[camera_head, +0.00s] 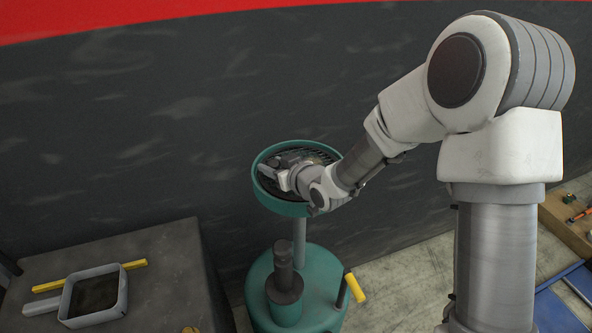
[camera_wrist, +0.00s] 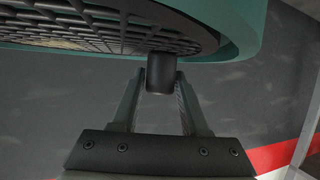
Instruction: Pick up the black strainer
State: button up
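The black strainer (camera_head: 318,156) is a dark mesh disc inside the round green basin of the drain stand, partly hidden by my arm in the head view. Its grid (camera_wrist: 105,28) fills the upper left of the wrist view. A short black block (camera_wrist: 161,72), perhaps the strainer's handle, sticks out below the grid. My gripper (camera_wrist: 160,85) has a fingertip on either side of this block, very close to it; I cannot tell whether both fingers press on it. In the head view my gripper (camera_head: 274,173) is over the basin's left part.
The green basin rim (camera_head: 280,207) surrounds the strainer. Its stand has a green tank (camera_head: 262,272) and a yellow handle (camera_head: 355,288). A dark table (camera_head: 150,250) at left bears a square grey pan (camera_head: 93,322) and a yellow bar (camera_head: 133,265). A dark wall stands behind.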

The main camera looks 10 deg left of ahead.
grip_shut()
jog(key=shift+r, duration=0.2)
